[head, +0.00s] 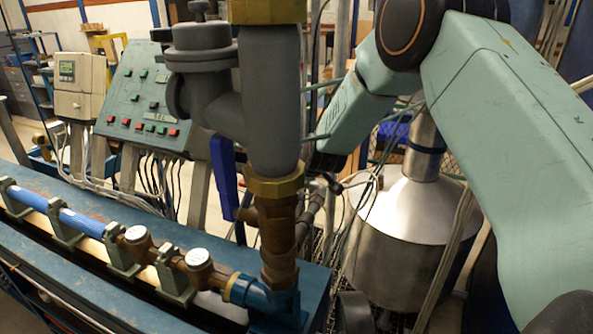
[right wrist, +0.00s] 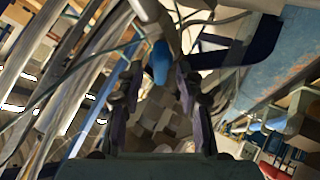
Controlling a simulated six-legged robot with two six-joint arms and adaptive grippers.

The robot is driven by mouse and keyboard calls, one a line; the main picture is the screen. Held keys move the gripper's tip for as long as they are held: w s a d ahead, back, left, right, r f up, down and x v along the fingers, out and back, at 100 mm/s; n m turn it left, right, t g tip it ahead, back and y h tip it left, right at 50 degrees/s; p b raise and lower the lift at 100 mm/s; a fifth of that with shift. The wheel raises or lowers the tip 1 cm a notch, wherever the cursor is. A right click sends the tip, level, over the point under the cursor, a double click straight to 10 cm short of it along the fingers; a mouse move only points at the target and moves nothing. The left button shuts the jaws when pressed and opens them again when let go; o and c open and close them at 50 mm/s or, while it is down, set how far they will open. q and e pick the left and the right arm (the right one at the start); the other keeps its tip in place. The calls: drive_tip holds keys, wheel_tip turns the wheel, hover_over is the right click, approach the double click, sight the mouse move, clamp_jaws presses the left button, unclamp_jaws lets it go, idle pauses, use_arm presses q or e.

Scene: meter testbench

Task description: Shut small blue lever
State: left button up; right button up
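A small blue lever (right wrist: 160,64) shows in the right wrist view, its rounded end between the tips of my right gripper (right wrist: 159,75). The two dark fingers stand apart on either side of it, with no clear contact. In the head view my right arm reaches from the right to behind the thick grey upright pipe (head: 270,100), which hides the fingers and the small lever. A larger dark blue handle (head: 223,175) hangs down just left of that pipe. I cannot tell if it is part of the same valve. My left gripper is not in view.
The blue bench (head: 100,215) carries a pipe line with brown fittings (head: 138,240). A metal vessel (head: 400,250) with a cone top stands at the right behind the pipe. A green button panel (head: 140,100) stands at the back left. Loose cables hang near my right arm.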

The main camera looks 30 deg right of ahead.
drive_tip(key=shift+w+a+f, duration=0.1)
drive_tip(key=shift+w+f, duration=0.2)
drive_tip(key=shift+w, duration=0.15)
drive_tip(key=shift+c, duration=1.4)
drive_tip(key=shift+w+f, duration=0.3)
drive_tip(key=shift+w, duration=0.1)
drive_tip(key=c, duration=0.3)
drive_tip(key=shift+s+d, duration=0.1)
drive_tip(key=shift+d, duration=0.1)
clamp_jaws()
drive_tip(key=shift+s+r, duration=0.2)
drive_tip(key=shift+s, duration=0.05)
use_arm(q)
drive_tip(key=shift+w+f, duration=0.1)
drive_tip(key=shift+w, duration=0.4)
